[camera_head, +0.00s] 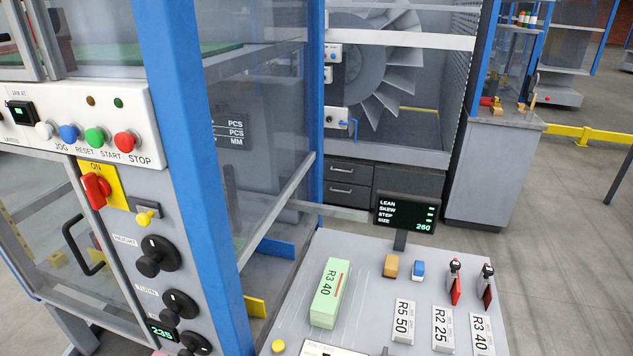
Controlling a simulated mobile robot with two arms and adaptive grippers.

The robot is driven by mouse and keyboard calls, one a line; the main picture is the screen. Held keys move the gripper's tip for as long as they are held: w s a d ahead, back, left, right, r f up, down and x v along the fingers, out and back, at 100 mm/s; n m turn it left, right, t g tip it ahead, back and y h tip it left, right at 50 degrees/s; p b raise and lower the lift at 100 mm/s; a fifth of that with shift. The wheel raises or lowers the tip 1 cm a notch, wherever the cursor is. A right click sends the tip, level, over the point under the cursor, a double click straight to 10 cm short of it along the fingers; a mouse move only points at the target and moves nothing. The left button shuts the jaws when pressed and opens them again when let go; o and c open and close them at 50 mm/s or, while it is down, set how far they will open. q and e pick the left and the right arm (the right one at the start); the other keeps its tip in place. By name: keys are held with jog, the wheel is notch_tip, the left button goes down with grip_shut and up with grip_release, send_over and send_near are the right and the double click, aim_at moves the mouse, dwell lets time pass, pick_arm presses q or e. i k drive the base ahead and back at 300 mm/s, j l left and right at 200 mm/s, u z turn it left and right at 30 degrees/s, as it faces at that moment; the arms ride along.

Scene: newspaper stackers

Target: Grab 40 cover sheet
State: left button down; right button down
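A white slip marked R3 40 (482,335) lies at the right front of the grey worktop (345,253), partly cut off by the frame's bottom edge. White slips marked R2 25 (442,329) and R5 50 (404,321) lie to its left in a row. A pale green stack marked R3 40 with a red line (329,293) sits farther left on the worktop. Which of the two things marked 40 is the cover sheet I cannot tell for sure. Neither of my grippers shows in the head view.
An orange block (391,266), a blue-and-white block (418,271) and two red-bladed tools (455,282) stand behind the slips. A small display (408,213) reads 260. A blue machine post (197,160) and control panel (85,128) bound the left. Floor is open at right.

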aim_at(483, 342)
jog(key=z, duration=1.1)
